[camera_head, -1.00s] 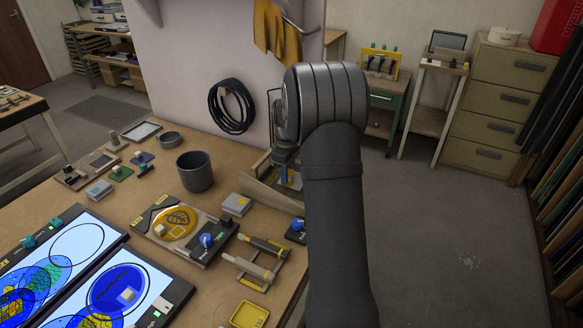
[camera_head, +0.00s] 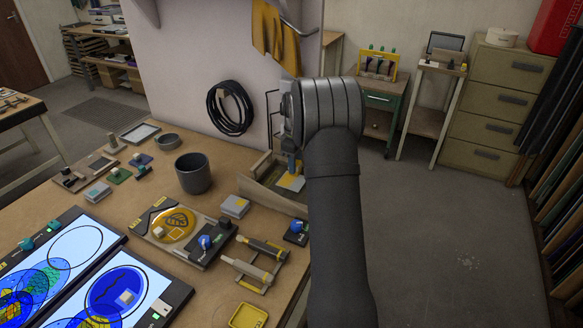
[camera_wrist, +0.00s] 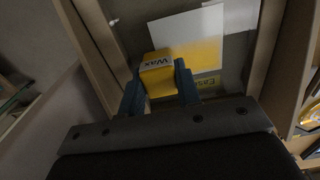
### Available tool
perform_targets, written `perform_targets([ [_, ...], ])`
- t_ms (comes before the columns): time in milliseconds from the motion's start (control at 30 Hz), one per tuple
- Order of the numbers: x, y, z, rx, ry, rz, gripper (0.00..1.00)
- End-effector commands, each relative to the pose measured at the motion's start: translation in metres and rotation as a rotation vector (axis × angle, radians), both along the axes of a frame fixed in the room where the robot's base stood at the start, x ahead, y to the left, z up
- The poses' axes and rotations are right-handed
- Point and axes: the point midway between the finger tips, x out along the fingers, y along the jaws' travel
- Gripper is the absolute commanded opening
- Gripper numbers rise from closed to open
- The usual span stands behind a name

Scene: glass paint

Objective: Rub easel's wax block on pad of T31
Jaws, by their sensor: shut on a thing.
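My gripper (camera_wrist: 159,84) is shut on the yellow wax block (camera_wrist: 157,74), with one blue finger on each side. The block's white top reads "Wax". In the wrist view it is in front of the easel (camera_wrist: 85,48), a wooden frame with a yellow "Easel" label and a yellow-and-white card. I cannot tell whether the block touches anything there. In the head view my gripper (camera_head: 293,165) is above the easel (camera_head: 266,190) at the bench's far right edge; the block cannot be made out. No T31 label is readable, so I cannot tell which pad it marks.
The bench (camera_head: 150,205) holds a dark cup (camera_head: 193,174), a grey block (camera_head: 235,206), a board with a yellow leaf disc (camera_head: 172,222), and several small blocks. Lit panels (camera_head: 75,243) lie at left. Open floor (camera_head: 450,230) is on the right.

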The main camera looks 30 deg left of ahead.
Motion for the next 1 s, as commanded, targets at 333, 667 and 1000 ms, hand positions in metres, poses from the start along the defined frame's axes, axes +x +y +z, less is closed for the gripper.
perform_targets([
  [333,-0.014,-0.016,-0.001,0.0,0.0,0.001,0.09],
  [667,-0.044,-0.016,-0.001,-0.001,0.001,0.001,0.09],
  [1000,-0.075,-0.016,0.0,-0.001,0.002,0.001,0.09],
])
